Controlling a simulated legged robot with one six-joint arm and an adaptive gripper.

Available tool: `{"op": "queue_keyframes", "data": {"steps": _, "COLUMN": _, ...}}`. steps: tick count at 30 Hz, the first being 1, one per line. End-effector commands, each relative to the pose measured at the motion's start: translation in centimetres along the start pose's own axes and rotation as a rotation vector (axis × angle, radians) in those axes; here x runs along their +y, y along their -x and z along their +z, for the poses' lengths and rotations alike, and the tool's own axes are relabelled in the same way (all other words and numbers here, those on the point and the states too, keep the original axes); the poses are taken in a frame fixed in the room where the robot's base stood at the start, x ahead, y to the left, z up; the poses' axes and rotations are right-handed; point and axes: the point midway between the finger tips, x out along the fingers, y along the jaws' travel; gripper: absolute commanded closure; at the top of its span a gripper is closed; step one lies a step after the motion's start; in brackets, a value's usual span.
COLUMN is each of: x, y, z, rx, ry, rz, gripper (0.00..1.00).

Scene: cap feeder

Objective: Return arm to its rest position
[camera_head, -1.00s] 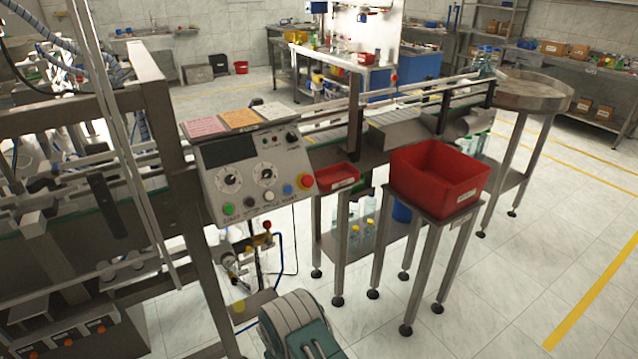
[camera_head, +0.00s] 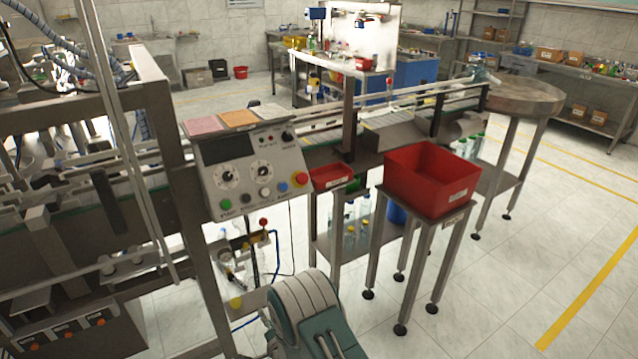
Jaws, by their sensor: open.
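A rounded grey and teal link of my own arm (camera_head: 308,308) shows at the bottom edge, right of the machine's control panel. It is folded low, and the rest of the arm is cut off by the frame. My gripper is not in the picture, so its jaws and anything near them cannot be seen.
The control panel (camera_head: 248,170) with buttons stands close on the left. A small red tray (camera_head: 332,178) and a larger red bin (camera_head: 432,180) are on stands ahead. A conveyor runs back to a round metal table (camera_head: 525,97). Clear tiled floor lies at the right.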

Motion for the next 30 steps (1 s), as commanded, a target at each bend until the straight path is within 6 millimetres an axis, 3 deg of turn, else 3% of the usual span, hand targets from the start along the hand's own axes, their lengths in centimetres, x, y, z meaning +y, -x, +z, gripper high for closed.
{"op": "queue_keyframes", "data": {"steps": 8, "x": -6.3, "y": -1.1, "z": -5.3, "rx": 0.023, "ry": 0.124, "rz": 0.101, "gripper": 0.31}}
{"op": "queue_keyframes", "data": {"steps": 14, "x": -11.9, "y": -0.1, "z": -10.2, "rx": 0.023, "ry": 0.248, "rz": 0.216, "gripper": 0.31}}
{"op": "queue_keyframes", "data": {"steps": 23, "x": -19.1, "y": 5.2, "z": -16.9, "rx": -0.007, "ry": 0.421, "rz": 0.387, "gripper": 0.31}}
{"op": "queue_keyframes", "data": {"steps": 30, "x": -23.8, "y": 11.7, "z": -20.8, "rx": -0.060, "ry": 0.547, "rz": 0.520, "gripper": 0.31}}
